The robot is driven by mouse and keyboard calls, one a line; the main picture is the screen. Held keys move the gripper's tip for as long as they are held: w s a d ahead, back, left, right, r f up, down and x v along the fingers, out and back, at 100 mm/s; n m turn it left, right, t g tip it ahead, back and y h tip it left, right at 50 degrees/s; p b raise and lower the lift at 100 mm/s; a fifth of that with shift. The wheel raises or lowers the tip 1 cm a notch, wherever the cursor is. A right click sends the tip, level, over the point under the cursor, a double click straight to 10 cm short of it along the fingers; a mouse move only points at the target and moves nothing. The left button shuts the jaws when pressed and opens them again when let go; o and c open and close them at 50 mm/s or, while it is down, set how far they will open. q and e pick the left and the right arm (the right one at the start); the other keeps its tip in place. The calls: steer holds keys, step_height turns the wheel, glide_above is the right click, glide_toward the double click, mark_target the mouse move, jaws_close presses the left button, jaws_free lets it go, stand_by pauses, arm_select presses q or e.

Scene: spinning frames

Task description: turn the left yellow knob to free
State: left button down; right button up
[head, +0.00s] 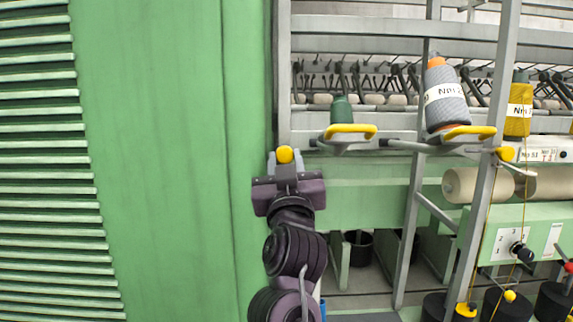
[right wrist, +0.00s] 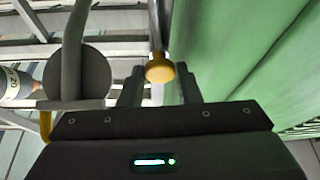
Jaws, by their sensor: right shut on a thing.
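The left yellow knob (head: 285,154) sits on the grey upright post at the left end of the frame, beside the green wall. My right gripper (head: 286,165) reaches up to it from below and is shut on it. In the right wrist view the knob (right wrist: 160,69) shows round and yellow between the two dark fingers (right wrist: 160,88). Its far side and stem are hidden, and I cannot tell its turned position. A second yellow knob (head: 505,154) is on the right-hand post. My left gripper is not in view.
A large green panel (head: 165,150) stands close at the left. Yellow-edged holders (head: 350,131) jut out to the right of my gripper, one below a grey yarn bobbin (head: 447,100). A slanted grey post (head: 413,210) and cream rollers (head: 462,186) lie farther right.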

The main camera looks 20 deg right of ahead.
steer(key=shift+a+f+m+h, duration=0.1)
steer(key=shift+f+m+h, duration=0.1)
steer(key=shift+m+h, duration=0.55)
steer(key=shift+m, duration=0.35)
steer(key=o, duration=0.7)
steer(key=shift+o, duration=1.3)
steer(key=shift+r, duration=0.1)
steer(key=shift+d, duration=0.25)
steer(key=shift+a, duration=0.1)
steer(key=shift+r, duration=0.1)
